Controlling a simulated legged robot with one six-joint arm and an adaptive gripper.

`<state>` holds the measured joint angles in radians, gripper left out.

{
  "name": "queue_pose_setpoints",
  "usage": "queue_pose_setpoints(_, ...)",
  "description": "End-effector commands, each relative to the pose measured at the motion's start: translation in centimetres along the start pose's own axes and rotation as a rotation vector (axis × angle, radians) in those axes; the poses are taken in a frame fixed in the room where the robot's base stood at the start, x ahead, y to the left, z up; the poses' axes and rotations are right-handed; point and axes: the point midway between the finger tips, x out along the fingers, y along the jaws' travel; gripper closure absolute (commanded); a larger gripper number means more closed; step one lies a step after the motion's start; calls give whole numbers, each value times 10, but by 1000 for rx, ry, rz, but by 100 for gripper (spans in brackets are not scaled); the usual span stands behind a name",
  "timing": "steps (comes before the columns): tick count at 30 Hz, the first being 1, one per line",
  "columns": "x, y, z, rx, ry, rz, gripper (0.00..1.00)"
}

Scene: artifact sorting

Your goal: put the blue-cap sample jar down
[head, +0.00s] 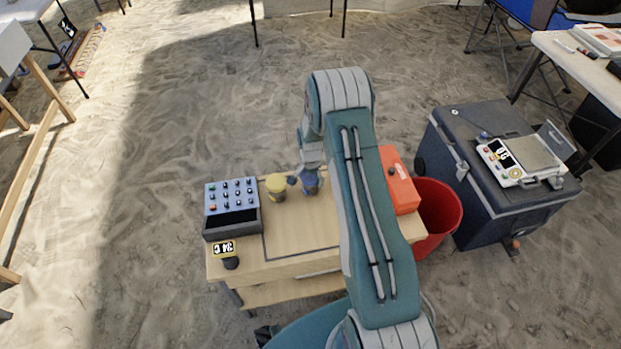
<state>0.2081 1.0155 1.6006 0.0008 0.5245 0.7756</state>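The blue-cap sample jar (311,184) is upright at the wooden table's far edge, right of the yellow-cap jar (276,188). My gripper (301,179) is at the blue-cap jar, with one dark finger showing on its left side, between the two jars. The other finger is hidden behind the jar and my arm. I cannot tell whether the fingers press on the jar or whether its base touches the tabletop. The wooden table (290,268) is partly covered by my arm.
A blue control box (231,195) and a "34 C" tag (224,248) are at the table's left. An orange-red box (399,184) is at its right, beside a red bucket (437,212). A dark cooler (500,205) bears a scale (522,160). The table's front middle is clear.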

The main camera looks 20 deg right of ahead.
Motion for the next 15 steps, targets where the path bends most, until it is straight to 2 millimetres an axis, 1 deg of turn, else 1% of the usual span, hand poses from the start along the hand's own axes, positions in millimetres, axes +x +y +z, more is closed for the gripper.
queue_pose_setpoints(11,0,0,0,0,0,0,0)
queue_pose_setpoints(14,-5,0,0,0,1,-1,0)
queue_pose_setpoints(15,-10,0,0,0,1,-1,0)
